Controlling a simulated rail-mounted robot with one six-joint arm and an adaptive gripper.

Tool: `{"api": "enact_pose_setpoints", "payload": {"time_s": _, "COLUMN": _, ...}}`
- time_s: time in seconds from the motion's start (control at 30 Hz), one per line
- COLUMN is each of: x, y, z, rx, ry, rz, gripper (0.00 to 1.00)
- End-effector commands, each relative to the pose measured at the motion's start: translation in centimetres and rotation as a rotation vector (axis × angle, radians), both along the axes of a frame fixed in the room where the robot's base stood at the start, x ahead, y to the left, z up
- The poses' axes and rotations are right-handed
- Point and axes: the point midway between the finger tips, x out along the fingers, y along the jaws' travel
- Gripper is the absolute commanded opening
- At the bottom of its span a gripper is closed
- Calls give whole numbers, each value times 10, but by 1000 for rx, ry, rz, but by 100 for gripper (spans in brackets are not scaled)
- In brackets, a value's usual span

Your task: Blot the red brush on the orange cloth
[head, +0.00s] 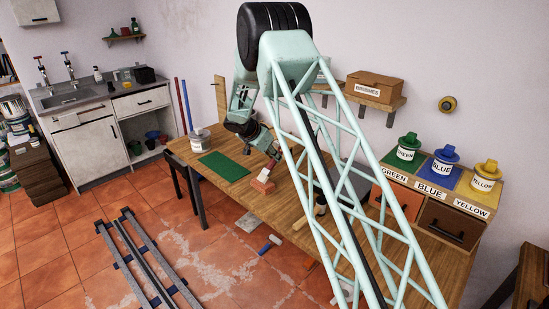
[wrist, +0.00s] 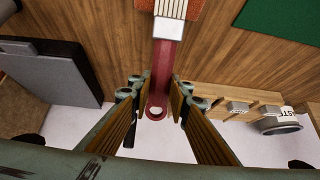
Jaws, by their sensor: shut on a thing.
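My gripper (wrist: 162,82) is shut on the red brush (wrist: 163,62), with its jaws on either side of the red handle. The brush's holed end points towards the bottom of the wrist view, and its pale ferrule and bristles point to the top. The orange cloth (wrist: 194,10) shows partly at the top edge, by the bristles. In the head view the brush (head: 265,173) is low over the orange cloth (head: 263,187) on the wooden table. I cannot tell whether the bristles touch the cloth.
A green mat (head: 224,166) and a white tin (head: 200,139) are on the table, left of the cloth. Bare wood lies between mat and cloth.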

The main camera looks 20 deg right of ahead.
Motion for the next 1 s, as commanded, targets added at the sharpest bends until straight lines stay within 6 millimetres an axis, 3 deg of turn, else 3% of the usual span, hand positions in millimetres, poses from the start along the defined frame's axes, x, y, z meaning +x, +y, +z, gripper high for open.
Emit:
{"api": "enact_pose_setpoints", "payload": {"time_s": 0.37, "x": 0, "y": 0, "z": 1, "rx": -1, "ry": 1, "rz": 0, "gripper": 7}}
{"api": "enact_pose_setpoints", "payload": {"time_s": 1.0, "x": 0, "y": 0, "z": 32, "rx": 0, "ry": 0, "rz": 0, "gripper": 7}}
